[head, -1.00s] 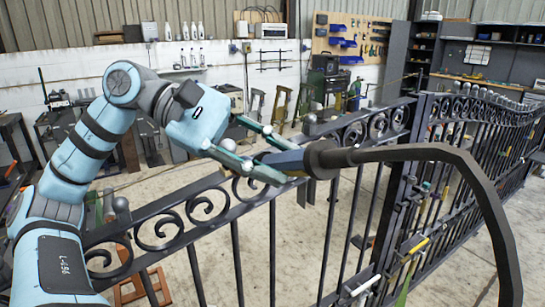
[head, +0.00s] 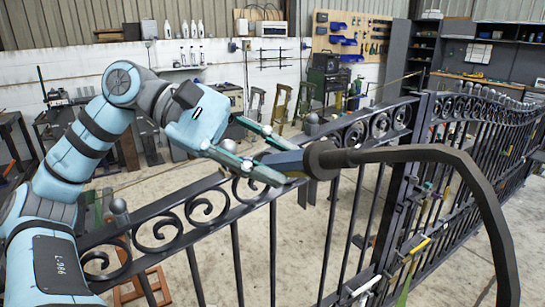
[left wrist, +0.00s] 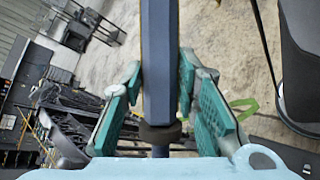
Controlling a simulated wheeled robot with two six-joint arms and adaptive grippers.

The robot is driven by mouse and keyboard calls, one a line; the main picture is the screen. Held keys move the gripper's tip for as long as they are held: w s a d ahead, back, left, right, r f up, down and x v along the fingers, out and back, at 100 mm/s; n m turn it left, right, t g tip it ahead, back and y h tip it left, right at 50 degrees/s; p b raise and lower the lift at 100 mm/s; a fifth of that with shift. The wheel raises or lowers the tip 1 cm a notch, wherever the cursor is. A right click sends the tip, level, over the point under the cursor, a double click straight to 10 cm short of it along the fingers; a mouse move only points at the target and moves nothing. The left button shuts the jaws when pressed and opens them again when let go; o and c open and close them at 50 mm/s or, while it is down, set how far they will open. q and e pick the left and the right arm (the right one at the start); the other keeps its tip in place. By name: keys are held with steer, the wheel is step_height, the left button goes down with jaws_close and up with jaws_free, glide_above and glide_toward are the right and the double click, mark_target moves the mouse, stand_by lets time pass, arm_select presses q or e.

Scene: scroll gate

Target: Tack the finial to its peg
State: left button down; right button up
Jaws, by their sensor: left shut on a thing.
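My left gripper (head: 262,155) is shut on a dark blue, faceted handle (head: 283,162), which looks like a welding torch. A thick dark hose (head: 425,152) leaves its round, brownish end on the right and arches down. In the left wrist view the handle (left wrist: 159,60) runs upward between the green finger pads, with a dark collar (left wrist: 160,131) near the palm. Its working tip is hidden. I cannot tell which one is loose. My right gripper is out of view.
The black iron gate (head: 235,262) with scrolls runs from lower left to the far right. Clamps and tools (head: 412,246) hang on its middle post. The hose fills the right foreground. Benches and a blue-binned pegboard (head: 350,40) stand at the back.

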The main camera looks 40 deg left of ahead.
mark_target(326, 155)
arm_select(q)
steer(key=shift+d+r, duration=0.1)
steer(key=shift+s+d, duration=0.15)
steer(key=shift+s, duration=0.05)
steer(key=shift+s+d+r, duration=0.15)
steer(key=shift+d+r, duration=0.1)
steer(key=shift+d+r+p, duration=0.4)
steer(key=shift+d+p, duration=0.15)
steer(key=shift+p, duration=0.25)
steer(key=d+r+p, duration=0.1)
steer(key=d, duration=0.1)
steer(key=s+d+r+p, duration=0.1)
steer(key=d+p, duration=0.1)
steer(key=s+d+r+p, duration=0.1)
steer(key=d, duration=0.1)
steer(key=shift+s, duration=0.15)
steer(key=shift+d+r+p, duration=0.1)
steer(key=shift+d+p, duration=0.15)
steer(key=shift+p, duration=0.05)
steer(key=shift+w+d, duration=0.1)
steer(key=shift+w, duration=0.25)
steer(key=shift+s, duration=0.15)
